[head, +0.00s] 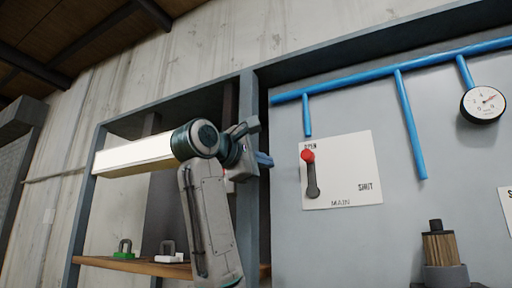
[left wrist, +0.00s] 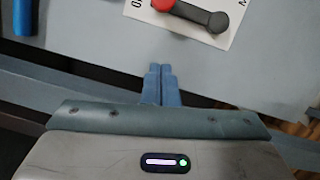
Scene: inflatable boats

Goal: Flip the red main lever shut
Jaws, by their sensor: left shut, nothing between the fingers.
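The red main lever (head: 308,157) has a red knob on a dark grey arm and sits on a white plate (head: 343,192) marked OPEN, SHUT and MAIN. It stands upright with its knob at the OPEN label. In the left wrist view the lever (left wrist: 200,17) shows at the top edge, partly cut off. My left gripper (head: 268,160) is to the left of the plate, apart from the lever. Its blue fingers are closed together and empty, as the left wrist view also shows (left wrist: 160,72). My right gripper is not in view.
Blue pipes (head: 410,125) run across the grey panel above and right of the plate, with a round gauge (head: 483,104). A brown and grey cylinder (head: 441,250) stands lower right. A wooden shelf (head: 135,265) holds green and white padlock-like items at left.

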